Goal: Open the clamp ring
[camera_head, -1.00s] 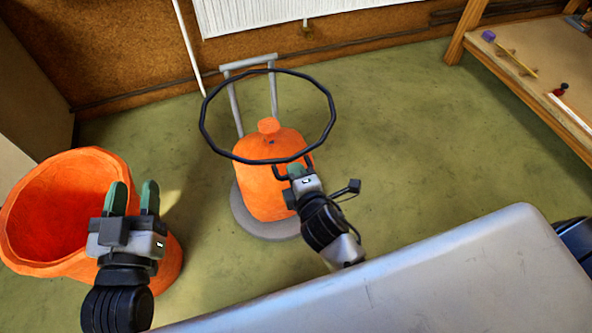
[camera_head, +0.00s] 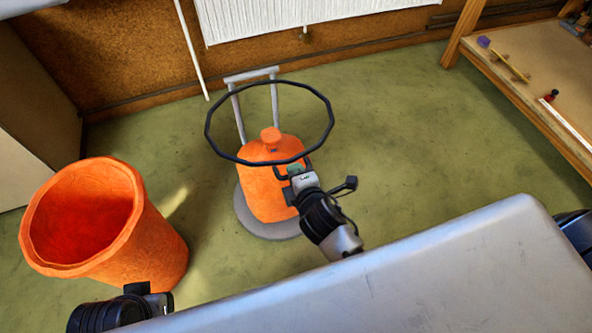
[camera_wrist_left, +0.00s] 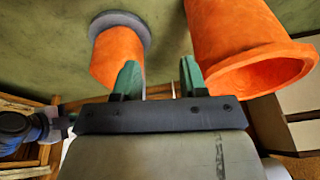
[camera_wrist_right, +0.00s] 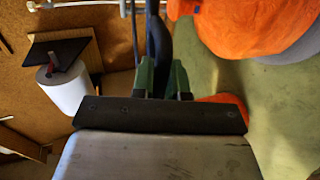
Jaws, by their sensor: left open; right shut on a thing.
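The clamp ring (camera_head: 208,125) is a large thin black hoop. In the head view it overlaps the top of an orange vessel with a knob (camera_head: 268,185), which stands on a round grey base (camera_head: 262,230). My right gripper (camera_head: 291,171) is at the ring's near right side, by a dark bracket-like part, and is shut on it. In the right wrist view a dark bar (camera_wrist_right: 158,45) runs between the fingers. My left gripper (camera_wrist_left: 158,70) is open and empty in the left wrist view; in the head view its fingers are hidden.
An open orange bin (camera_head: 140,230) stands at the left. A grey upright frame (camera_head: 237,105) rises behind the vessel. A wooden workbench (camera_head: 530,75) with small tools is at the right. Green floor is clear between vessel and bench. A white radiator (camera_head: 300,15) hangs on the back wall.

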